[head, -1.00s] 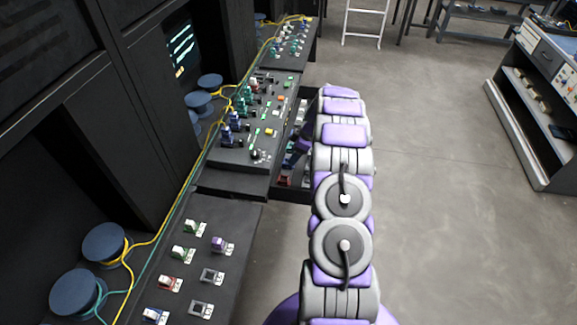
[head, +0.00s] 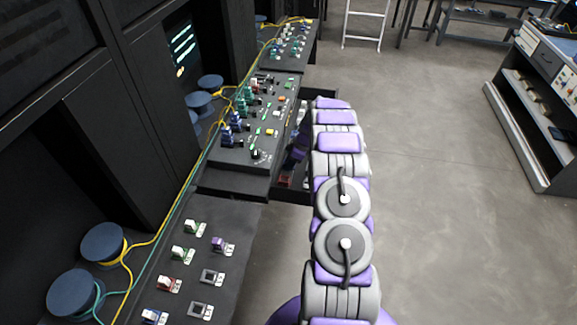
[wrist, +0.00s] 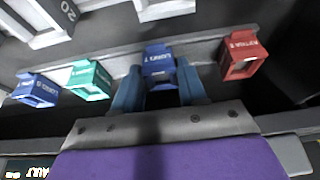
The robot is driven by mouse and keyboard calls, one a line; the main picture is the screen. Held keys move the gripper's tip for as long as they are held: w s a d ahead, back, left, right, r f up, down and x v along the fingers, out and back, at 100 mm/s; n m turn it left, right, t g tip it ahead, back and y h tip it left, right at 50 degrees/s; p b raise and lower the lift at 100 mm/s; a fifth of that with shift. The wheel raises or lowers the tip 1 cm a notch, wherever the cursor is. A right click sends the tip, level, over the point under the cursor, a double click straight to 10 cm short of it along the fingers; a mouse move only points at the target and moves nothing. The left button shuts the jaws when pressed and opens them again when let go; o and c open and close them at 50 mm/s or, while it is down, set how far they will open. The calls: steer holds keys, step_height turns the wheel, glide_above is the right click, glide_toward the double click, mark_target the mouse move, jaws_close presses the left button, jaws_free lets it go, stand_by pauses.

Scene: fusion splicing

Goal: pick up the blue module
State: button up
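A blue module (wrist: 158,64) with white lettering, upside down in the wrist view, stands at the middle in a row of modules. My gripper (wrist: 159,88) points at it, with one blue-grey finger on each side of the module. The fingers look open around it; whether they touch its sides is not clear. Another blue module (wrist: 36,90) is at the far left of the row. In the head view my arm reaches to an open drawer (head: 292,196) under the console, and the arm largely hides the gripper and the drawer's contents.
In the wrist view a green module (wrist: 90,80) is left of the middle blue one and a red module (wrist: 243,54) right of it. The console (head: 232,156) above the drawer carries several modules. A nearer shelf (head: 235,222) holds others. The floor (head: 430,200) on the right is clear.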

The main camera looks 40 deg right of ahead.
steer(key=c, duration=0.4)
steer(key=shift+c, duration=0.2)
